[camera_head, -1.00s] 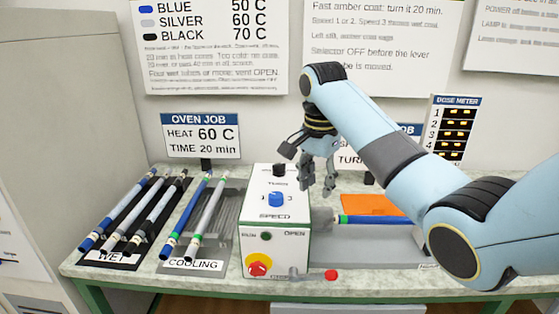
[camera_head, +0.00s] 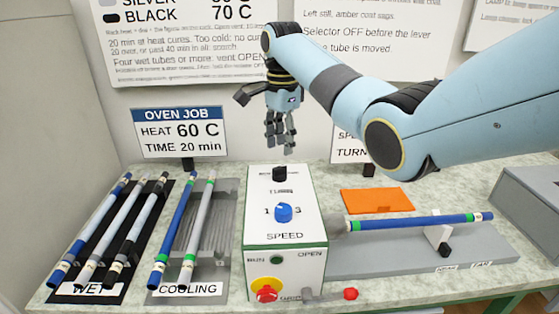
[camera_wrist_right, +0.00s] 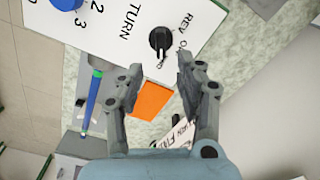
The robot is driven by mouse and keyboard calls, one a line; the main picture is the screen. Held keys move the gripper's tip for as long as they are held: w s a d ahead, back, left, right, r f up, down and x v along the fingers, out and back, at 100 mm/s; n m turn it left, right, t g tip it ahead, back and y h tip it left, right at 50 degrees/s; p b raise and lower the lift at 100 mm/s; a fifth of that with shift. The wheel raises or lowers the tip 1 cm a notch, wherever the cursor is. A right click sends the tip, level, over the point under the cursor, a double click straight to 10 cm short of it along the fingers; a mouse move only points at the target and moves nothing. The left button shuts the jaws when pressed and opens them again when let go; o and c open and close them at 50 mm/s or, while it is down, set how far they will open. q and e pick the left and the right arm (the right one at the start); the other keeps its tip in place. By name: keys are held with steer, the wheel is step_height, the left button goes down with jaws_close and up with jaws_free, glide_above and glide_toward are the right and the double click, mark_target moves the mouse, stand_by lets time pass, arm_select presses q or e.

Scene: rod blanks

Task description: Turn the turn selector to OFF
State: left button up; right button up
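The turn selector (camera_head: 280,174) is a small black knob at the back of the top of the white control box (camera_head: 255,205). It also shows in the right wrist view (camera_wrist_right: 160,40), near the printed words TURN and REV; part of the lettering beside it is covered by a finger. I cannot tell for sure which mark it points to. My right gripper (camera_head: 281,150) hangs fingers down above and just behind the knob, apart from it. In the right wrist view its fingers (camera_wrist_right: 155,80) are spread with nothing between them. My left gripper is not in view.
The blue speed knob (camera_head: 283,212) sits in front of the selector. A red button (camera_head: 267,293) and a red-tipped lever (camera_head: 350,294) are low on the box front. A blue rod (camera_head: 415,222) extends right of the box. Racks of rods stand left.

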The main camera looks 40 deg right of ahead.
mark_target(281, 166)
step_height(281, 166, down, 4)
steer(key=shift+r, duration=0.25)
step_height(281, 166, down, 3)
steer(key=shift+w+r, duration=0.1)
steer(key=shift+r, duration=0.05)
steer(key=shift+c, duration=0.6)
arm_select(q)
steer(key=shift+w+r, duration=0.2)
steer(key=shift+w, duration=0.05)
arm_select(e)
jaws_close()
